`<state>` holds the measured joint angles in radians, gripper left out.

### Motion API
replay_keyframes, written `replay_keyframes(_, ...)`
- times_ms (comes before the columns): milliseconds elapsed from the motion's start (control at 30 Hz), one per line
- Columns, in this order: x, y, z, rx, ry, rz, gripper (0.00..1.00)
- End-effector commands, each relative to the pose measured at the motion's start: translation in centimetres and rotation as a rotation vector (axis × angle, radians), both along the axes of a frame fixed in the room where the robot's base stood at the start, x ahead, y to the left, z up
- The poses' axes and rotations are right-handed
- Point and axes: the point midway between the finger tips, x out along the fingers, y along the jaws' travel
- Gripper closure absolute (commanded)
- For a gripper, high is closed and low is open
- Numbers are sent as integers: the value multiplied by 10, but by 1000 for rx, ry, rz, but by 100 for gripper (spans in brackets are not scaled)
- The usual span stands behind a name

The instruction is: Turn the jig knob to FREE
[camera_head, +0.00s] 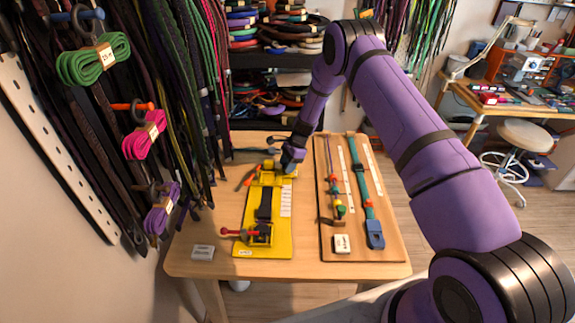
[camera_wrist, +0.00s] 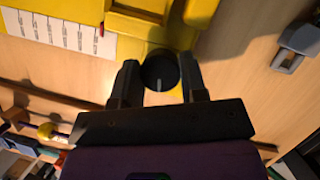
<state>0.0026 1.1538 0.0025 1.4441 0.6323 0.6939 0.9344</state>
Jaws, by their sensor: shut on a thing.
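The jig is a yellow board (camera_head: 282,238) on the wooden table, with yellow blocks at both ends and a black strap (camera_head: 264,206) along its middle. The jig knob (camera_wrist: 159,72) is round and black with a pale pointer line, at the jig's edge in the wrist view. My gripper (camera_wrist: 158,84) has one dark finger on each side of the knob and is shut on it. In the head view my gripper (camera_head: 291,160) is at the far end of the jig and hides the knob. I cannot read a FREE mark.
A brown board (camera_head: 392,240) with cords and a blue buckle lies right of the jig. A red-handled clamp (camera_head: 232,232) is at the jig's near end, and a small grey block (camera_head: 203,252) lies near left. Hanging cords (camera_head: 185,80) crowd the left wall.

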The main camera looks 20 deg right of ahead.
Motion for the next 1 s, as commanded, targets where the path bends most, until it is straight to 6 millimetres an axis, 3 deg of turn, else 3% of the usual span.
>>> replay_keyframes(1000,3,2,1,-1,0,960,84)
